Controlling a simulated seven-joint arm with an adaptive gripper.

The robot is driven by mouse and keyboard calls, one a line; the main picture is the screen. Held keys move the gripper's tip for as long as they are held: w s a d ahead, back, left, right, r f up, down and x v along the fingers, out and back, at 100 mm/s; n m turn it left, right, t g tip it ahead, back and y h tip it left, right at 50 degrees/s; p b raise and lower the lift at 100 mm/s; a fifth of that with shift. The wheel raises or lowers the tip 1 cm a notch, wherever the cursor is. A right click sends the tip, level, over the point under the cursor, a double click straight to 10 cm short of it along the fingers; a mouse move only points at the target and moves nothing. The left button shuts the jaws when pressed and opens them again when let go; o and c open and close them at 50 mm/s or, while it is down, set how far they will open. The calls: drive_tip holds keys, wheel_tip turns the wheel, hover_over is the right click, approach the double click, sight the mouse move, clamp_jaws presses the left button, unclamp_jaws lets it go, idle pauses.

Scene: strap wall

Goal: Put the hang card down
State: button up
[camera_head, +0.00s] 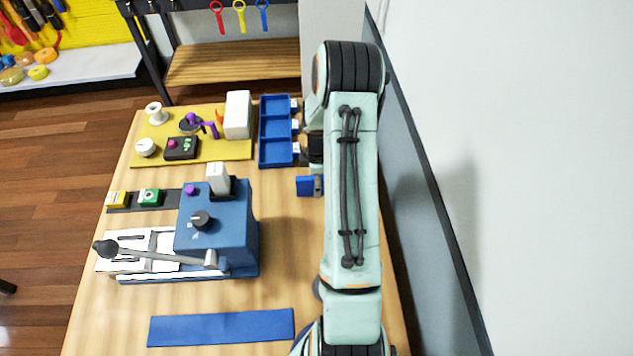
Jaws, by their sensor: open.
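I cannot make out the hang card for certain. A small blue piece (305,187) with a grey part at its right side shows just left of my arm, below the blue tray, and its right side is partly covered. My gripper (317,170) is mostly hidden by my own arm; only a dark part of it shows beside the tray's right edge. It is open. I cannot tell whether it touches the small blue piece.
A blue compartment tray (261,131) with white tabs stands beside a yellow mat (205,156) holding several small items. A blue lever machine (232,228) stands mid-table. A blue strip (222,328) lies at the front. A grey wall panel (412,180) rises right of my arm.

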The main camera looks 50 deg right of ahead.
wheel_tip(320, 180, up, 12)
drive_tip(key=shift+f, duration=0.1)
drive_tip(key=s+a+r+m, duration=0.2)
drive_tip(key=a+r, duration=0.3)
drive_tip(key=a, duration=0.5)
drive_tip(key=s+a+r+m, duration=0.2)
drive_tip(key=a+r, duration=0.3)
drive_tip(key=a, duration=0.5)
drive_tip(key=s+a+r+m, duration=0.1)
drive_tip(key=s+a+m, duration=0.2)
drive_tip(key=s+a, duration=0.6)
drive_tip(key=shift+s+m+y, duration=0.4)
drive_tip(key=shift+s, duration=0.6)
